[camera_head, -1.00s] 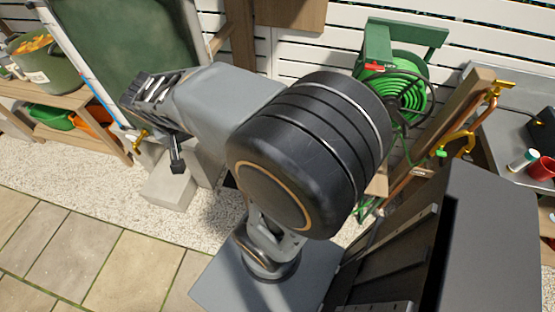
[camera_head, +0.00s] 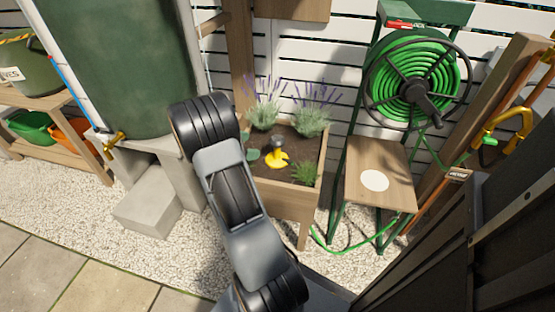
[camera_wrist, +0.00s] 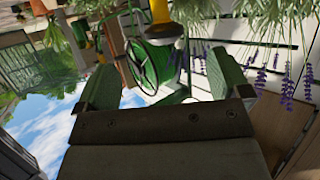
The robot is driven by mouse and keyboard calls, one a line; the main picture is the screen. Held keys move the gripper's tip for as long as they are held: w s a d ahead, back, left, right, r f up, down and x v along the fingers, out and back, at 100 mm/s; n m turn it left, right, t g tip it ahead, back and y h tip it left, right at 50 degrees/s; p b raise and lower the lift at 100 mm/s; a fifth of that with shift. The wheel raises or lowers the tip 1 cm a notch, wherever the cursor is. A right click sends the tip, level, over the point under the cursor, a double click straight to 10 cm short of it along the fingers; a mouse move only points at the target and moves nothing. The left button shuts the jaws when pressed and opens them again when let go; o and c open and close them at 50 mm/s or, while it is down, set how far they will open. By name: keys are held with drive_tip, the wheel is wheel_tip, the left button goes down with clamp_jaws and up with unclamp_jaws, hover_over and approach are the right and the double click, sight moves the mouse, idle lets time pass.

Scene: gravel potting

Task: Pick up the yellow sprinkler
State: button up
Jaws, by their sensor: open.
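The yellow sprinkler (camera_head: 278,160) sits on the dark soil of a wooden planter box (camera_head: 285,195), among the plants, with a grey part on top. In the wrist view a yellow piece (camera_wrist: 166,30), probably the sprinkler, shows at the top edge, cut off by the frame. My gripper (camera_wrist: 163,78) is open, with its two green-padded fingers wide apart and nothing between them. The yellow piece appears past the fingertips, and I cannot tell the distance. In the head view my arm stands left of the planter, and the gripper cannot be made out.
Lavender (camera_head: 264,105) and other plants surround the sprinkler. A green hose reel (camera_head: 415,85) and its stand with a wooden shelf (camera_head: 378,178) are to the right. A green water barrel (camera_head: 130,70) is on the left. Gravel lies in front.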

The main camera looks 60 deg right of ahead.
sight(277, 145)
drive_tip(key=b+x, duration=0.2)
drive_tip(key=x, duration=1)
drive_tip(key=shift+d, duration=0.1)
drive_tip(key=shift+c, duration=0.3)
drive_tip(key=c, duration=1)
drive_tip(key=shift+c, duration=0.7)
drive_tip(key=shift+r, duration=0.15)
